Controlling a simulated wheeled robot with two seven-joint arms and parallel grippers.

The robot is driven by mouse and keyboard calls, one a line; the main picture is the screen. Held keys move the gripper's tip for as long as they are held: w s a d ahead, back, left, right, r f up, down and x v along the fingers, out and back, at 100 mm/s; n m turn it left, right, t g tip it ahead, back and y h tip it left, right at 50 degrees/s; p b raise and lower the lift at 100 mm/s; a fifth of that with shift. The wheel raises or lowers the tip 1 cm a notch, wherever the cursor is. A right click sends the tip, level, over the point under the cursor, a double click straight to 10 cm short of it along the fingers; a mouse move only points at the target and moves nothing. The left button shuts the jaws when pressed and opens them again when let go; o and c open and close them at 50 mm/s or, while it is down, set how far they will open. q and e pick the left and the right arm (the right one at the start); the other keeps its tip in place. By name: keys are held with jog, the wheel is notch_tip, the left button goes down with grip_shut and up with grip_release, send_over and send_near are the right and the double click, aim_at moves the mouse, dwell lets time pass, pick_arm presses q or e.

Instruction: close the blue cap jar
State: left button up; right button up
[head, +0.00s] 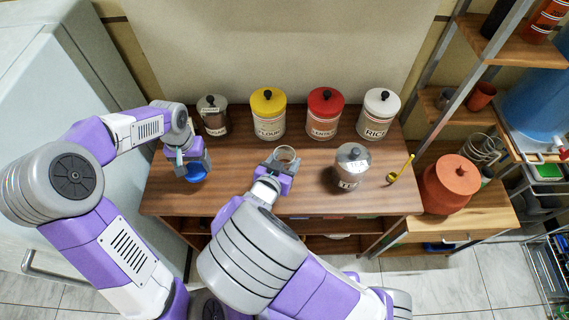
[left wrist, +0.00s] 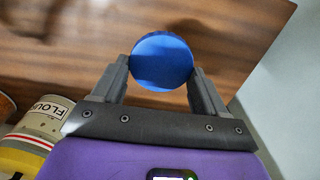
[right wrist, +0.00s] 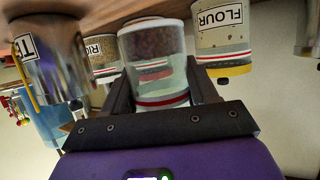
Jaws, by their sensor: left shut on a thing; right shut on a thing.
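The blue cap (head: 197,173) is held over the left part of the wooden table; in the left wrist view the round cap (left wrist: 161,60) sits between the two fingers. My left gripper (head: 190,160) is shut on it. The clear glass jar (head: 286,154) is near the table's middle, right of the cap and apart from it. My right gripper (head: 274,170) is shut on the jar, which also shows between the fingers in the right wrist view (right wrist: 155,60). The jar's mouth looks uncovered in the head view. I cannot tell whether the jar touches the table.
A sugar canister (head: 212,115), yellow flour canister (head: 268,112), red canister (head: 324,113) and white rice canister (head: 379,113) line the back of the table (head: 235,195). A steel canister (head: 350,166) and yellow spoon (head: 401,168) are right of the jar. Table is bare between cap and jar.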

aim_at(288, 148)
pick_arm(q)
jog(key=shift+r+p, duration=0.8)
jog(key=shift+r, duration=0.15)
pick_arm(e)
jog(key=shift+r, duration=2.1)
jog(key=o, duration=0.6)
jog(key=shift+c, duration=0.2)
jog(key=c, duration=0.9)
jog(key=shift+c, duration=0.2)
jog(key=shift+r, duration=0.1)
